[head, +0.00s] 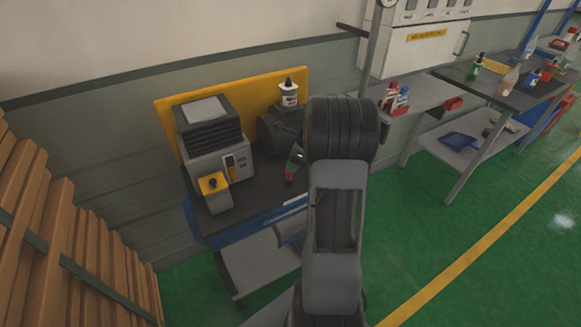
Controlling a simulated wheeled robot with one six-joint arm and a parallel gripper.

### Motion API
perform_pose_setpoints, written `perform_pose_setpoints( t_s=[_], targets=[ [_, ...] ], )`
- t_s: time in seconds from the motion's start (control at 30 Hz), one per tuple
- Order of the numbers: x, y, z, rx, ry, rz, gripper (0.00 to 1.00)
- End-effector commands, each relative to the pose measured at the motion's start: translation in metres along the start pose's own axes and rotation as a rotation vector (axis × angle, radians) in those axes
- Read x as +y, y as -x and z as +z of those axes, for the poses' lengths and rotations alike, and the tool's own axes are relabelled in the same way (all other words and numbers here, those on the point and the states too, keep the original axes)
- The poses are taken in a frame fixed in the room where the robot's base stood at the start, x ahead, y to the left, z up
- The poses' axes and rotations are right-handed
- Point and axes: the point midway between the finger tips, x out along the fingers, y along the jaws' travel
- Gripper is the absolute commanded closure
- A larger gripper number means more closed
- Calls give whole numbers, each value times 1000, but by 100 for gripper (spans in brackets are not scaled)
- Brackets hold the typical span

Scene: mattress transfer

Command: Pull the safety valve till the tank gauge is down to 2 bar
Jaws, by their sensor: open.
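A dark rounded body (272,137), which may be the tank, sits on a bench against a yellow back panel (173,108). My arm covers its right side. I cannot make out a safety valve or a readable gauge on it. A small dark green and red object (293,164) is on the bench just left of my arm; what it is cannot be told. My arm rises through the middle of the head view and bends away at a dark ribbed joint. My gripper is hidden behind the arm.
A grey machine (210,135) with a yellow-topped box (213,185) fills the bench's left side. A white bottle (289,93) stands behind. Wooden slats (60,235) rise at left. Workbenches (482,88) with bottles stand at right. Green floor (430,235) is open at right.

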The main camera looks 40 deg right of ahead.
Motion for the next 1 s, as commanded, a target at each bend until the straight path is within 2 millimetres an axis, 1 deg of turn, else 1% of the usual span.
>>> perform_pose_setpoints(
  t_s=[0.03,0.2,0.3,0.43,0.6,0.7,1.0],
  targets=[
    [-1,12,0,-2,0,-6,46],
    [-1,47,0,-1,0,-5,46],
    [-1,65,0,-1,-1,-4,46],
    [0,83,0,0,-1,-3,46],
    [0,96,0,0,-1,-2,46],
    [0,100,0,0,-1,0,46],
    [0,101,0,0,-1,0,46]
  ],
)
